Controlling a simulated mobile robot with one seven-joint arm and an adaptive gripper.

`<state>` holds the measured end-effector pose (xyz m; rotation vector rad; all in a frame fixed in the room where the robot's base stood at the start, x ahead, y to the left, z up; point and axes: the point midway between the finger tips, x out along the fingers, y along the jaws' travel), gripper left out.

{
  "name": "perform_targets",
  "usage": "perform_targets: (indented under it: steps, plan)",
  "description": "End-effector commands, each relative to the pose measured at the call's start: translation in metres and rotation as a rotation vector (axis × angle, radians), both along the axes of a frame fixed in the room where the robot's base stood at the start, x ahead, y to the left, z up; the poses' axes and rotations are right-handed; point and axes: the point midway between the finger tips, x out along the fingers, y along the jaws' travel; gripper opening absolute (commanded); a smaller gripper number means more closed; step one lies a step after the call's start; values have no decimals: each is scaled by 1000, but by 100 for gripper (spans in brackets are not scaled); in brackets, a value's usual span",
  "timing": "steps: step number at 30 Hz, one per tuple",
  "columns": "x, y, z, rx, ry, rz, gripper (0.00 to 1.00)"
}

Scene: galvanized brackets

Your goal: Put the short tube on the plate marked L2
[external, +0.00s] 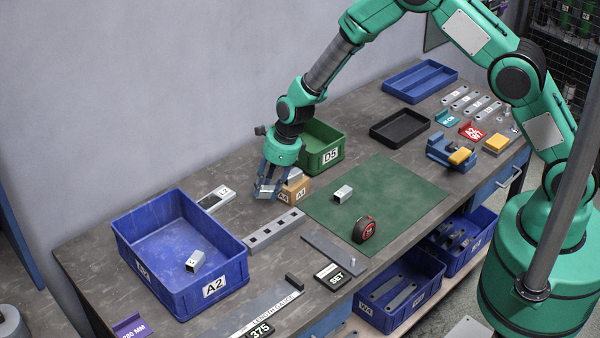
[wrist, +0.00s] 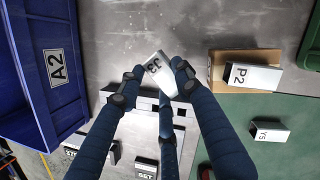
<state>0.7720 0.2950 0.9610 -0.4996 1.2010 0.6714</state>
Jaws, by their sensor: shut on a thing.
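My gripper (external: 268,190) is shut on a light grey square tube; in the wrist view the tube (wrist: 152,68) reads J3 and sits tilted between the dark blue fingers (wrist: 160,80). In the external view the fingers mostly hide it. The gripper is low over the bench, between the blue bin and the wooden blocks. A plate with a white label (external: 216,199), seemingly L2, lies left of my gripper by the bin's back corner; its print is small. Other tubes are P2 (wrist: 252,76) on a wooden block, Y5 (external: 343,193) on the mat, and one in the bin (external: 195,261).
The blue bin A2 (external: 248,262) stands at left. A holed rail (external: 274,231) lies just in front of my gripper. Wooden blocks (external: 296,191) and green bin D5 (external: 320,165) are close on the right and behind. A tape measure (external: 365,229) sits on the green mat (external: 405,205).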

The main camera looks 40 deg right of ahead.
Motion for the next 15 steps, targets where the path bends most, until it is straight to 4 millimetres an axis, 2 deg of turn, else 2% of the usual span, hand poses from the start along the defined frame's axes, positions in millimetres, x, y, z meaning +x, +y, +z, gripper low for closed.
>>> perform_targets:
  steps: [8, 15]
  plan:
    - [8, 3, 0, 1, -2, 1, 3]
    - [35, 13, -3, 0, -1, 3, 3]
